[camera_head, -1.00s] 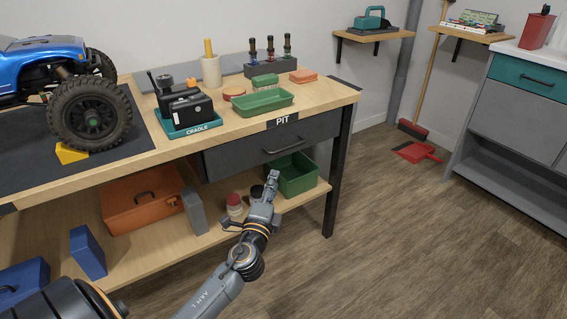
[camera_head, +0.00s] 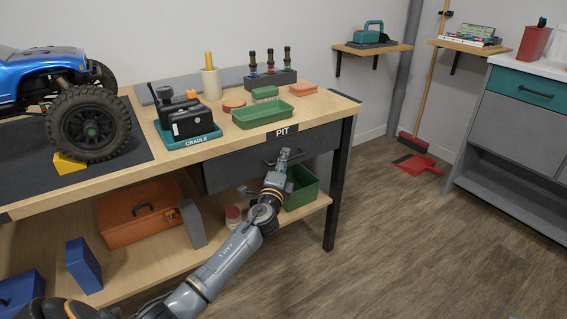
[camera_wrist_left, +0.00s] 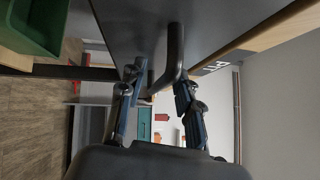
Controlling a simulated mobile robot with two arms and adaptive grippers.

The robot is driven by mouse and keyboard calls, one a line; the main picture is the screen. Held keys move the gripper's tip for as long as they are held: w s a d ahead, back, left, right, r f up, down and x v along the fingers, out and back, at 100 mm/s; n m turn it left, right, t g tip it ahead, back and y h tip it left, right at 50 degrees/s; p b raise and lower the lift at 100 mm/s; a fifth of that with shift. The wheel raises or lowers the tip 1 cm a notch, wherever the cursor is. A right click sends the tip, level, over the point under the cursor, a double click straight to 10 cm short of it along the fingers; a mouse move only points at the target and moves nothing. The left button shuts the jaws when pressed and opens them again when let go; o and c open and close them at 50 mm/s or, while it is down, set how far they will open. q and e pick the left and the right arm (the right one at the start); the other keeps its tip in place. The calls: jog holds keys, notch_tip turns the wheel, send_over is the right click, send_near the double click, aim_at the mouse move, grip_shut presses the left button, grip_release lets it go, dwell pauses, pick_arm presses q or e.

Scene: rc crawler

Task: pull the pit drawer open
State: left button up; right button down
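The pit drawer (camera_head: 228,170) is a dark grey front under the right part of the workbench, below a black PIT label (camera_head: 283,131). It looks closed. Its dark bar handle (camera_head: 270,161) is partly hidden behind my left gripper (camera_head: 287,155). In the left wrist view the handle (camera_wrist_left: 175,50) runs down into the space between the two spread fingers of my left gripper (camera_wrist_left: 158,105). The fingers are open, with a gap visible on both sides of the bar. The drawer front (camera_wrist_left: 135,25) fills the top of that view. My right gripper is out of view.
A green bin (camera_head: 303,190) stands on the lower shelf just below the drawer. A bench leg (camera_head: 338,190) is right of it. An orange toolbox (camera_head: 140,212) sits further left.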

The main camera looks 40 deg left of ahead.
pick_arm(q)
grip_shut()
jog(key=shift+d, duration=0.1)
dwell(0.3)
